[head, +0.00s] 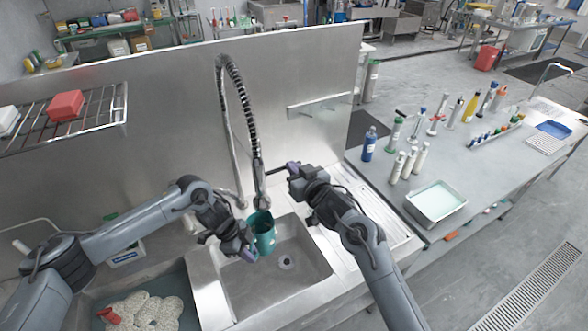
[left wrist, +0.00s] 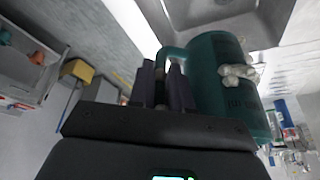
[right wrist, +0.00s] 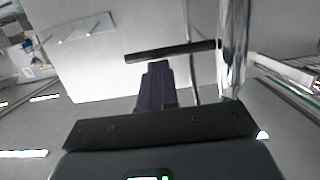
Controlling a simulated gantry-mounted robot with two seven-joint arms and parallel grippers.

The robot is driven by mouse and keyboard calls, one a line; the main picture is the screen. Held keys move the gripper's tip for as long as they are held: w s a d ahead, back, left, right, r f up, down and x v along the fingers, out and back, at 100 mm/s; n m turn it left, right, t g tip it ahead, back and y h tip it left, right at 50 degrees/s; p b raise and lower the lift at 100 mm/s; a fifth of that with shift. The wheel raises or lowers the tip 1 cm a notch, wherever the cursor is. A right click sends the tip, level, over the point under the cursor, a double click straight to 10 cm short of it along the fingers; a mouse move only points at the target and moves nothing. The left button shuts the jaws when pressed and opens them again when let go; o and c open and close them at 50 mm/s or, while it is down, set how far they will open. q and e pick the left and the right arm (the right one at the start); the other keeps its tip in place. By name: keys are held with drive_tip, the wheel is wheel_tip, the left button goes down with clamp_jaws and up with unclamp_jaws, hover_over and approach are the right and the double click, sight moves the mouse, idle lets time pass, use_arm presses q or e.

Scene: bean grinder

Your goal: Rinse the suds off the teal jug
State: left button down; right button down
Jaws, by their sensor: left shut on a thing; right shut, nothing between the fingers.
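The teal jug (head: 263,232) is held over the right sink basin (head: 245,290), beneath the spray faucet's nozzle (head: 258,176). My left gripper (head: 248,252) is shut on the jug's handle. In the left wrist view the jug (left wrist: 218,95) has a whitish suds patch (left wrist: 238,73) on its wall. The jug's far side is hidden. My right gripper (head: 294,169) is shut and empty beside the faucet's dark lever (head: 277,170). In the right wrist view the lever (right wrist: 165,53) crosses just beyond the fingertips (right wrist: 157,68); I cannot tell whether they touch. No water stream is visible.
The left basin (head: 85,300) holds pale foam (head: 150,310) and a red item. A steel backsplash (head: 170,110) stands behind the faucet. A ribbed drainboard (head: 370,215) lies right of the basin. Bottles (head: 369,144) and a tray (head: 436,203) stand on the right counter.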

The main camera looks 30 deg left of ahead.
drive_tip(key=shift+f, duration=0.15)
drive_tip(key=shift+w+a+f+m, duration=0.15)
drive_tip(key=shift+f+m, duration=0.25)
drive_tip(key=shift+f, duration=0.45)
drive_tip(key=w+r+v, duration=0.1)
drive_tip(key=r+v, duration=0.1)
drive_tip(key=v, duration=1.1)
drive_tip(key=shift+r, duration=0.35)
